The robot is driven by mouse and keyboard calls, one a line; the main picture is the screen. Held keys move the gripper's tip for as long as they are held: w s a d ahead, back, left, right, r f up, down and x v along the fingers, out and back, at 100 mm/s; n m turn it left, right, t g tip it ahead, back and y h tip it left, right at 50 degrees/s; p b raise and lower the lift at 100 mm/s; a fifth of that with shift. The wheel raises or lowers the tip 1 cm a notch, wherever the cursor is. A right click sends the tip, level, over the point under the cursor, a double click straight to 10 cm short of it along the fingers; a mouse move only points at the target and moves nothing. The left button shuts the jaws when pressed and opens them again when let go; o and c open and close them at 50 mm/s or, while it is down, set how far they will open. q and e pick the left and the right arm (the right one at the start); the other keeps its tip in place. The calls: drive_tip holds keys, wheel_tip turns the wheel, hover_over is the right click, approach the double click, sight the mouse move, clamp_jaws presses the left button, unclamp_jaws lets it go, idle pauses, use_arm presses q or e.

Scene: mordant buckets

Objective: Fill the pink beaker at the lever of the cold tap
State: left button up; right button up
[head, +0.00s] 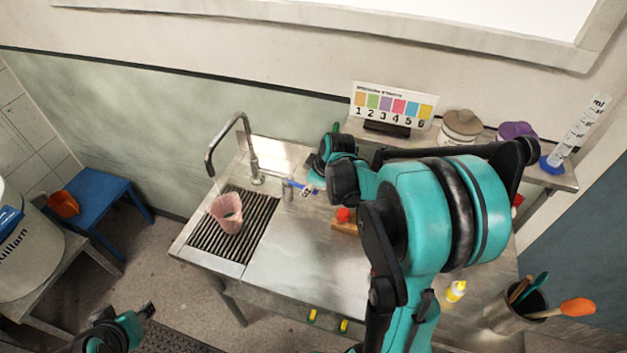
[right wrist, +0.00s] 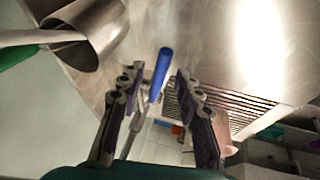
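The pink beaker (head: 228,213) stands upright on the slatted drain grate (head: 205,248), below the spout of the curved metal tap (head: 240,122). Part of it shows behind my finger in the right wrist view (right wrist: 222,130). A blue lever (head: 296,186) sits right of the tap base. In the right wrist view, my right gripper (right wrist: 157,80) is open, with the blue lever (right wrist: 160,72) seen between its fingertips; contact is unclear. The arm hides much of this gripper in the head view. My left gripper (head: 146,312) is low at the left, away from the sink; its finger opening is unclear.
A wooden block with a red knob (head: 343,215) is near my right arm. A number card (head: 393,106) and lidded pots (head: 460,128) stand on the back shelf. A yellow bottle (head: 456,291) and utensil pot (head: 515,308) are at the right.

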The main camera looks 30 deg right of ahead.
drive_tip(key=v, duration=1.1)
drive_tip(key=shift+r, duration=0.25)
drive_tip(key=shift+s, duration=0.15)
idle(6.5)
